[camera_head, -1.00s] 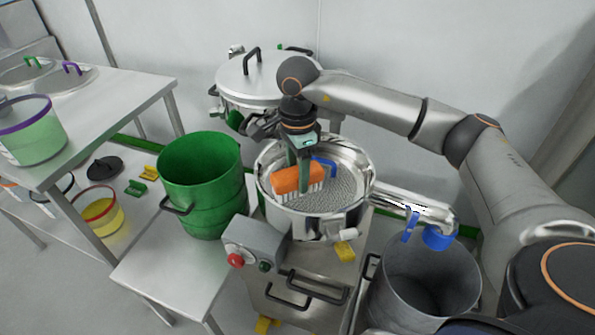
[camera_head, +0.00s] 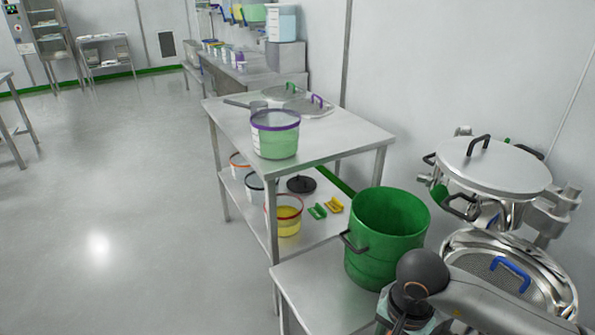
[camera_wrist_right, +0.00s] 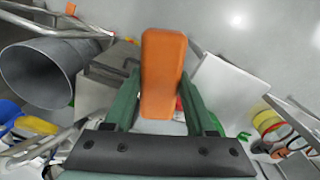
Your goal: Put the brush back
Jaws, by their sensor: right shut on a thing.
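The brush (camera_wrist_right: 162,65) has an orange block body and shows upright in the middle of the right wrist view. My right gripper (camera_wrist_right: 160,92) has its green fingers closed on either side of it. The bristles are hidden in this view. In the head view my right arm comes in at the lower right, beside the green bucket (camera_head: 368,262). Its fingers and the brush are below the frame there. The steel sieve bowl (camera_head: 470,245) stands at the right edge, partly behind the arm, with a blue handle in it. My left gripper is not in view.
A steel table (camera_head: 345,135) holds a purple-rimmed tub (camera_head: 275,140) and lids. Its lower shelf holds tubs, a black lid (camera_head: 301,184) and green and yellow clips. The low bench (camera_head: 320,295) has bare room before the bucket. A lidded steel vessel (camera_head: 492,168) stands behind. Floor at left is clear.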

